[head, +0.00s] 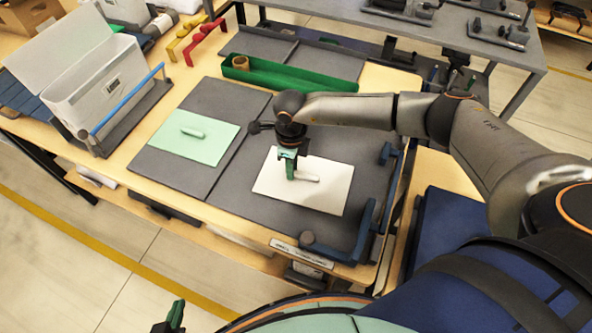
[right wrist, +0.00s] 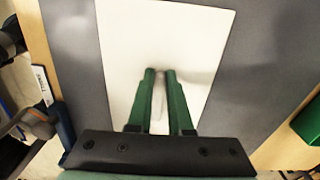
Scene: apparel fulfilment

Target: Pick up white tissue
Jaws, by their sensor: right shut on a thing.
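The white tissue (head: 327,196) is a flat white sheet with a small raised ridge, lying on the right grey mat. It also shows in the right wrist view (right wrist: 190,40), with the ridge between my fingers. My right gripper (head: 290,178) points down at the middle of the sheet and is shut on the ridge; its green fingers (right wrist: 160,72) are close together on either side. The sheet appears to lie flat on the mat. My left gripper (head: 174,316) shows only partly at the bottom edge, away from the table; its opening is unclear.
A mint green sheet (head: 215,143) with a similar ridge lies on the left grey mat (head: 165,172). A green tray (head: 300,84) holding a tan roll stands behind. A white bin (head: 95,90) stands at left. A blue rail (head: 366,228) borders the right mat.

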